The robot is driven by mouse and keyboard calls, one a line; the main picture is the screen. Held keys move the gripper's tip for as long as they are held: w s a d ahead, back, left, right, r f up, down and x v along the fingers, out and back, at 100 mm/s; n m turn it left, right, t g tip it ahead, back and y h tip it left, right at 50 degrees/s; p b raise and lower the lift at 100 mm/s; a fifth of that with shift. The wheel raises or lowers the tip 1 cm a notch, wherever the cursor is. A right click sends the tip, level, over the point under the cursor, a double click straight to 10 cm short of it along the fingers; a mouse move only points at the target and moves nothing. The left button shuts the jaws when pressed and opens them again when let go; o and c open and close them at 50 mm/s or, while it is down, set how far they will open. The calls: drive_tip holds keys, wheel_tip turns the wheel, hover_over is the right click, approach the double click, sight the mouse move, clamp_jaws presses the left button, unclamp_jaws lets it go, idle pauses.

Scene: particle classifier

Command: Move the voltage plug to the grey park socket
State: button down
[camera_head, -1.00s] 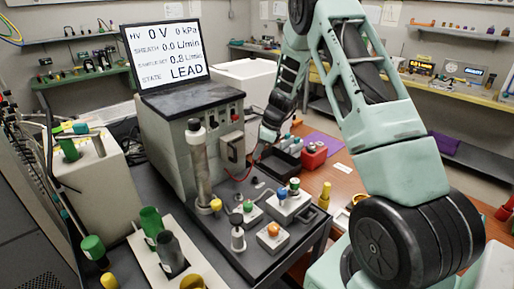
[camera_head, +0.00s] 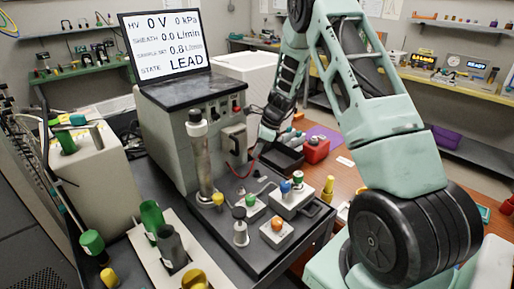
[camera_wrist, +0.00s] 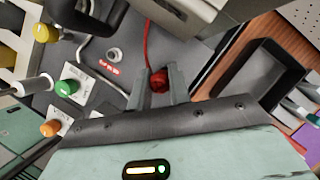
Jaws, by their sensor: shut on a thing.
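The red voltage plug (camera_wrist: 159,80) is between the two grey fingers of my gripper (camera_wrist: 159,86) in the wrist view, and the gripper is shut on it. A red cable (camera_wrist: 148,35) runs from the plug towards the top of the picture. A small grey ring-shaped socket (camera_wrist: 113,54), probably the park socket, is on the dark bench top, left of the plug, beside a red label. The plug is apart from it. In the head view the red cable (camera_head: 234,172) hangs by the grey cabinet; the fingertips are too small to make out there.
The grey cabinet (camera_head: 178,125) with a screen reading 0 V and LEAD stands behind the socket area. A metal column (camera_head: 203,160) and knobbed blocks, such as the orange-knobbed one (camera_head: 276,236), crowd the bench top. An open black bin (camera_wrist: 262,75) lies right of my gripper.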

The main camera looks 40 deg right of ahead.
drive_tip(key=shift+f+b, duration=1)
drive_tip(key=shift+f, duration=0.9)
drive_tip(key=shift+f+b, duration=0.45)
drive_tip(key=shift+f, duration=0.95)
idle(0.7)
drive_tip(key=c, duration=1.2)
unclamp_jaws()
drive_tip(key=b+v, duration=0.1)
drive_tip(key=v, duration=1.6)
drive_tip(key=shift+r, duration=0.3)
drive_tip(key=shift+a, duration=0.1)
